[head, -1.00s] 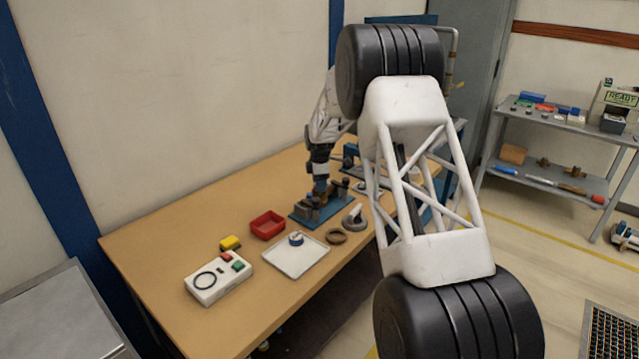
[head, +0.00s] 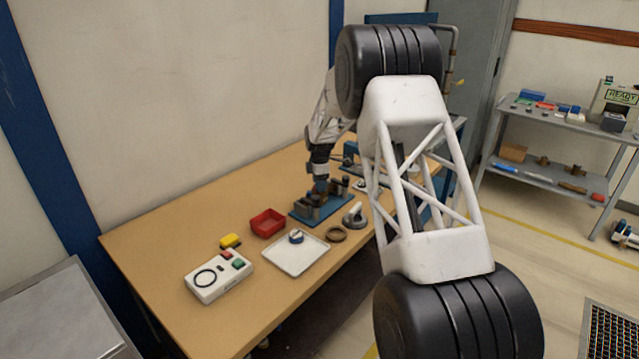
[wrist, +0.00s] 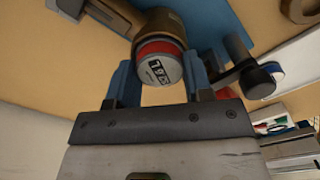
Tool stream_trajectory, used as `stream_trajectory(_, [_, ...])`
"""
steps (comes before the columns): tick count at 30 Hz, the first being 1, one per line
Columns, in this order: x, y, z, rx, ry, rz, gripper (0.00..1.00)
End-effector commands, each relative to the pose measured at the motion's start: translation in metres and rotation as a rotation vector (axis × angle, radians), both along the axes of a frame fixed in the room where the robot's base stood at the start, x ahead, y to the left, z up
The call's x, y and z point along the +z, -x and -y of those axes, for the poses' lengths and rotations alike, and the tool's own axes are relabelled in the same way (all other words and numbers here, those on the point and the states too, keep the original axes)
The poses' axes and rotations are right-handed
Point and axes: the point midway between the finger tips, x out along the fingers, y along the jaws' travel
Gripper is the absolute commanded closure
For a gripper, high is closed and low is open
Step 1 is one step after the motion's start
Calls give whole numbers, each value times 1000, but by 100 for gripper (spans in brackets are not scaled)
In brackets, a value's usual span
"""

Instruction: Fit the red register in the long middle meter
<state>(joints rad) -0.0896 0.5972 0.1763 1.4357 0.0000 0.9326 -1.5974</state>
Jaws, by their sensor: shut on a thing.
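My gripper (wrist: 158,74) is shut on the red register (wrist: 152,48), which has a red band and a grey, labelled face. In the wrist view its blue fingers stand on either side of the register. The register lies against the end of a brown, bronze-like meter body (wrist: 160,22) on a blue base. I cannot tell how deep it sits, since the joint is partly hidden. In the head view my gripper (head: 320,183) is low over the blue stand (head: 313,212), and the register is too small and hidden to make out.
Dark posts stand close to the gripper on the stand. A red bin (head: 267,223), a white tray (head: 296,258) with a blue-and-white part, a brown ring (head: 336,234), a grey handled part (head: 354,217) and a white button box (head: 217,277) lie nearby.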

Motion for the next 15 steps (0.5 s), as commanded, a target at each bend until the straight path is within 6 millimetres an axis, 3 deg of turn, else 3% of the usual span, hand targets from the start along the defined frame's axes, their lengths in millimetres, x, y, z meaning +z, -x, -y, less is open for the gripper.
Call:
stream_trajectory(5, [0,0,0,0,0,0,77])
stream_trajectory(6, [0,0,0,0,0,0,47])
stream_trajectory(11, [0,0,0,0,0,0,24])
stream_trajectory(15, [0,0,0,0,0,0,24])
